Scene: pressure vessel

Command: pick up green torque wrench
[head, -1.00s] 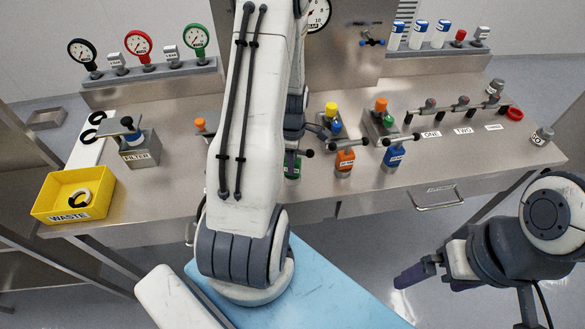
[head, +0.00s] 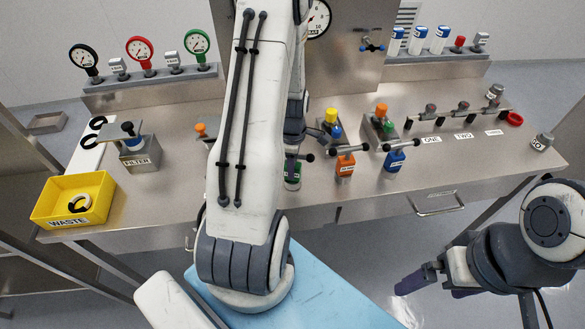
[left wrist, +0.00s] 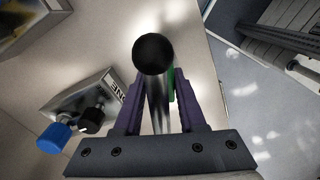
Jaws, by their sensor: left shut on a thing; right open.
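The green torque wrench (head: 292,174) stands at the front of the steel bench in the head view, mostly hidden behind my left arm. Its black knob (head: 310,157) shows to the right of the arm. In the left wrist view, the black ball end (left wrist: 154,54) and metal shaft of the wrench lie between the purple fingers of my left gripper (left wrist: 163,103), with a bit of green beside the right finger. My left gripper is shut on the wrench. My right gripper (head: 430,283) is open and empty, low in front of the bench.
An orange wrench (head: 345,163) and a blue wrench (head: 394,158) stand to the right of the green one. Fixtures with coloured knobs stand behind them. A yellow waste bin (head: 75,199) and a filter block (head: 138,157) are on the left. The bench's front right is clear.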

